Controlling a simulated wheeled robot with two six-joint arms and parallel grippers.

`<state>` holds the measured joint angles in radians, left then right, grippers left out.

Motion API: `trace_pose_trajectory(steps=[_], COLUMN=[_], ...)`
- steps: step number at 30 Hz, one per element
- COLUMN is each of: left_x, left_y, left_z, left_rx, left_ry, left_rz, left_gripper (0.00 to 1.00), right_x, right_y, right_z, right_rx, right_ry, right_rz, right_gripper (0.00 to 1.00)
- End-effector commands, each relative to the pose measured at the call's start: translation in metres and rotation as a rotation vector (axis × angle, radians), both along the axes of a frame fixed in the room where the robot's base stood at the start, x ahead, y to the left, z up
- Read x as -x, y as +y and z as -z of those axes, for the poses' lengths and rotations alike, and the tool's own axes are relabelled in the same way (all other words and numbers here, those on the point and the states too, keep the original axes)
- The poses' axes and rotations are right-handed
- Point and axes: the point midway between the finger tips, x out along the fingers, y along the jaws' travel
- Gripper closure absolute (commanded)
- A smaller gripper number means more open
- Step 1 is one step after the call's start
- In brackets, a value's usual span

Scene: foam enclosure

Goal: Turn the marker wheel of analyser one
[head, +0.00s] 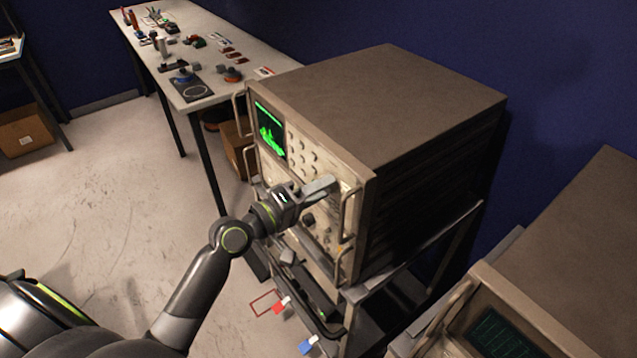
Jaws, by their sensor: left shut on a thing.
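Analyser one appears to be the large beige-brown cabinet (385,95) in the middle, standing on a dark metal stand. Its front panel has a screen (269,130) with a green trace, and several knobs and buttons. My left gripper (328,187) is at the right part of this panel, close to its face. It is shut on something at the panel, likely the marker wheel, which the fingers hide. My right gripper is not in view.
A second beige instrument (545,290) stands at the lower right. A long table (215,40) with small tools stands behind on the left. A cardboard box (26,130) lies on the floor far left. Handles (349,215) stick out from the cabinet's front. The floor at left is clear.

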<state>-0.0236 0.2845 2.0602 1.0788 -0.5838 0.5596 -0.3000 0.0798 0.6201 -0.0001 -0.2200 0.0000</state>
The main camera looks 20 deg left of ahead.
Motion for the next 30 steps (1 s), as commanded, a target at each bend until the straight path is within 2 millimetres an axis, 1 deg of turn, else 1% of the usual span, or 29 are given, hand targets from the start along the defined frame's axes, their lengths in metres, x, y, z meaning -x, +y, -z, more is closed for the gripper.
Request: trace_pose_trajectory(steps=[1,9,25,26,30], left_x=[0.0,0.0001,0.0001,0.0001,0.0001], left_y=[0.0001,-0.0002,-0.0001,-0.0001,-0.0001], left_z=[-0.0019,-0.001,-0.0002,-0.0001,-0.0002], left_rx=[0.023,0.104,0.124,0.123,0.123], left_ry=[0.013,0.061,0.073,0.072,0.072], left_rz=[-0.001,0.0,0.0,0.0,0.0], left_gripper=[0.87,0.87,0.87,0.63,0.45], right_x=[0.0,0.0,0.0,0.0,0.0], right_y=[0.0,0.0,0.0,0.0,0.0], right_z=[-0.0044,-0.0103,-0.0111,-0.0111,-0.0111], right_rx=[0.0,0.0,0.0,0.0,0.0], right_ry=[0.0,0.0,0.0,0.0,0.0], right_rz=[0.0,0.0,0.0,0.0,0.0], right_gripper=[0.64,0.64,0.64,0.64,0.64])
